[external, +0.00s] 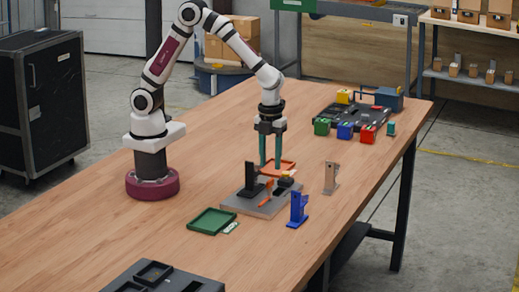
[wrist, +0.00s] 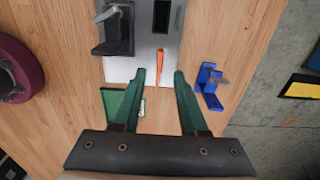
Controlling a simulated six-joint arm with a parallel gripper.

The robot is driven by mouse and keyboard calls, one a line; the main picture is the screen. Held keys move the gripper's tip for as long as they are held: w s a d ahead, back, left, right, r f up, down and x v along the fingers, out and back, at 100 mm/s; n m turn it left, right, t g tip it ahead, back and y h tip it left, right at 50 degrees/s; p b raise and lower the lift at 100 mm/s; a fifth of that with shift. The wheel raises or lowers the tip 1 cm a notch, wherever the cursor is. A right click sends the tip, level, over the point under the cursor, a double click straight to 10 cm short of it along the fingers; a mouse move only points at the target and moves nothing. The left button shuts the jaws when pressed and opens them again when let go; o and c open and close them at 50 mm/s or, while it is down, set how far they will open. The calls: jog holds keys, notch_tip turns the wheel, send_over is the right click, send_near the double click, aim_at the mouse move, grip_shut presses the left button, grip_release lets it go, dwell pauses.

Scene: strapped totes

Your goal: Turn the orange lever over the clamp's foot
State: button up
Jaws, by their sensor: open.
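The orange lever (external: 266,193) is a thin bar on a grey base plate (external: 248,207). In the wrist view the lever (wrist: 160,66) lies lengthwise along the picture, on the plate (wrist: 141,67) near its right edge. A black upright clamp part (external: 250,178) stands on the plate; it also shows in the wrist view (wrist: 117,32). I cannot make out the clamp's foot clearly. My gripper (external: 270,167) points down over the plate, its green fingers apart and empty. In the wrist view the fingertips (wrist: 159,75) appear either side of the lever's near end, apart from it.
A blue bracket (external: 298,210) stands right of the plate and a grey-brown one (external: 331,178) behind it. A green tray (external: 212,221) lies at front left. Coloured blocks (external: 345,131) stand farther back. Bare wood lies left.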

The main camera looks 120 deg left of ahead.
aim_at(270, 180)
notch_tip(270, 180, down, 5)
jog(key=shift+f, duration=0.1)
grip_shut()
dwell(1.5)
